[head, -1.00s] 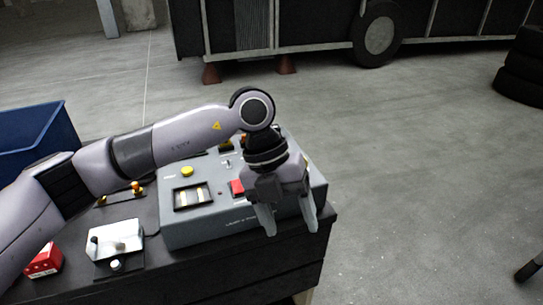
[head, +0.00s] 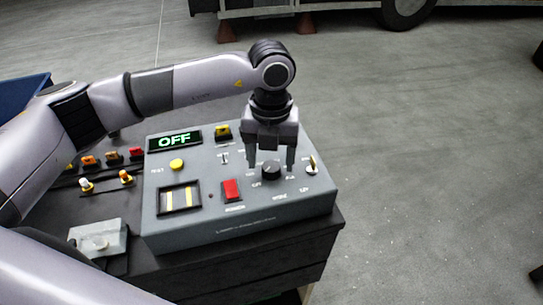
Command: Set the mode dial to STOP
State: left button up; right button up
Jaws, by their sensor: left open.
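The mode dial (head: 271,173) appears to be the round black knob on the right half of the grey control box (head: 215,232). Small white labels ring it, too small to read, and its pointer setting cannot be made out. My left gripper (head: 271,165) points down with its jaws open. In the head view one finger shows on each side of the knob; whether they are level with it or still above it is unclear. A display (head: 174,141) on the box reads OFF in green. My right gripper is not in view.
Near the dial are a red rocker switch (head: 231,190), a key-like switch (head: 312,165), a small toggle (head: 224,158), a yellow button (head: 177,165) and a yellow-topped switch (head: 222,132). A grey-white box (head: 98,238) lies left on the dark bench. Open floor lies right.

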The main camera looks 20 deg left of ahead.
pick_arm(q)
jog(key=shift+f, duration=0.65)
jog(key=c, duration=1.1)
jog(key=shift+o, duration=0.2)
